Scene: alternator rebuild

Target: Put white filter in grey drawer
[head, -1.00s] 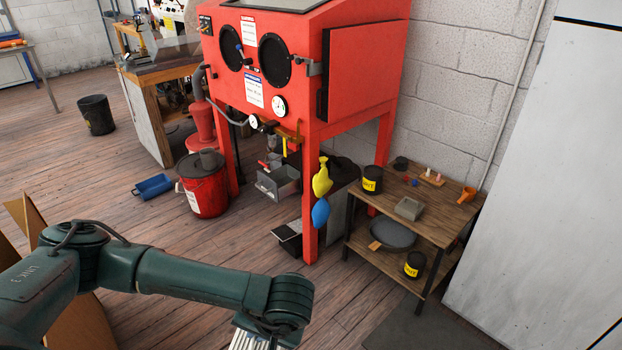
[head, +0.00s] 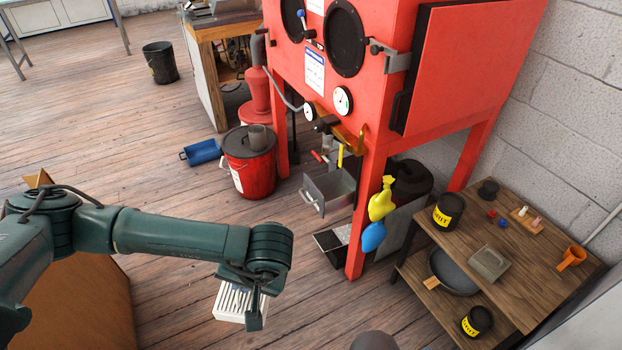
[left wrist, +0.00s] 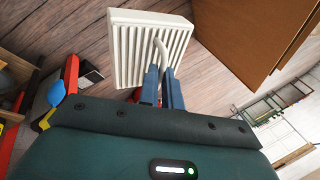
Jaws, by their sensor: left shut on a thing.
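The white filter (head: 239,303) is a pleated block held by my left gripper (head: 258,308) in the lower middle of the head view. The grey drawer (head: 330,194) is pulled out under the red cabinet, to the right of and beyond my gripper. Its inside is partly visible. My right gripper is not in view.
The red blasting cabinet (head: 425,90) stands above the drawer. A wooden shelf (head: 540,285) stands right.

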